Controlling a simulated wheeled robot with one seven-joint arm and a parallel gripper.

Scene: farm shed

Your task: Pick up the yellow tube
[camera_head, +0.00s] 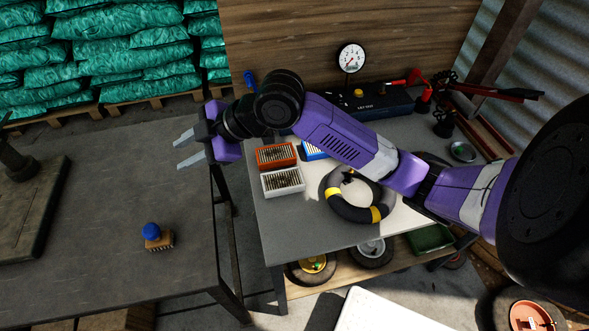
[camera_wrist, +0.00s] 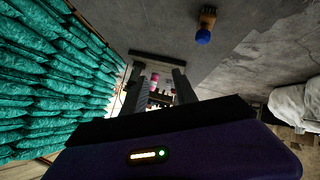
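A thick black ring-shaped tube with yellow bands (camera_head: 375,214) lies on the light grey workbench in the head view, partly under my raised arm. It is the only tube-like thing with yellow on it that I can make out. My gripper (camera_head: 180,151) is in the air at the left, over the gap edge of the dark table, well away from the ring. Its two fingers are apart with nothing between them. In the wrist view my gripper (camera_wrist: 159,72) also shows spread fingers, and the ring is not visible there.
The dark table (camera_head: 100,215) holds a blue-knobbed brush (camera_head: 152,235) and a heavy dark plate (camera_head: 28,205). On the workbench (camera_head: 290,235) are a white box (camera_head: 283,182), an orange box (camera_head: 275,156), a dial gauge (camera_head: 351,58) and red tools (camera_head: 505,93). Green sacks (camera_head: 130,50) stand behind.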

